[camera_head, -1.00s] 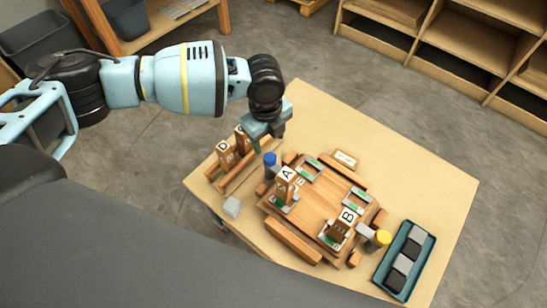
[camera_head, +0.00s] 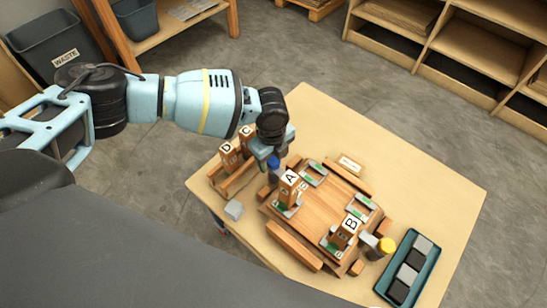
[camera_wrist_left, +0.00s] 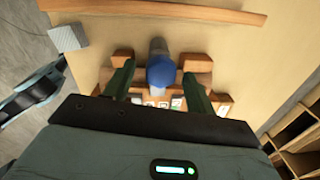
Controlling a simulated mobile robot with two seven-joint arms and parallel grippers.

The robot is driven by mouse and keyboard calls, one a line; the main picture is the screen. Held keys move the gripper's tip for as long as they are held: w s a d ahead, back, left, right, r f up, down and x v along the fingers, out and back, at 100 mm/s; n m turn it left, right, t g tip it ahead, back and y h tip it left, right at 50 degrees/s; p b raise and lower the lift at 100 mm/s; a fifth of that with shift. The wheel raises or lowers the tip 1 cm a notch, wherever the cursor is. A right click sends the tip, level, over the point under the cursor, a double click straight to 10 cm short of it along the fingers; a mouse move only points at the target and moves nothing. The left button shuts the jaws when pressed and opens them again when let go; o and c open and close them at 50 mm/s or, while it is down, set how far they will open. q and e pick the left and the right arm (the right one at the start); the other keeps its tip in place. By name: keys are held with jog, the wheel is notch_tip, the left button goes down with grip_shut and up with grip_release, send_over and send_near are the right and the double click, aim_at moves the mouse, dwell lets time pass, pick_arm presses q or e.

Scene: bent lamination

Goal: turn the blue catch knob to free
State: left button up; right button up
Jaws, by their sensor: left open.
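The blue catch knob (camera_head: 273,163) stands at the upper left side of the wooden fixture (camera_head: 325,205). In the left wrist view the round blue knob (camera_wrist_left: 161,72) sits between the two green fingers, with a grey cylindrical part beyond it. My left gripper (camera_head: 268,156) is open with its fingers either side of the knob; in the wrist view gaps show on both sides. Its fingertips (camera_wrist_left: 158,75) are partly hidden in the head view. Blocks A (camera_head: 288,185) and B (camera_head: 345,232) stand on the fixture. My right gripper is not seen.
Blocks D (camera_head: 229,157) and C (camera_head: 246,138) stand in a rack at left. A grey cube (camera_head: 234,210) sits near the table's left edge.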

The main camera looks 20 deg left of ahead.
pick_arm(q)
jog(key=shift+f, duration=0.25)
jog(key=c, duration=1)
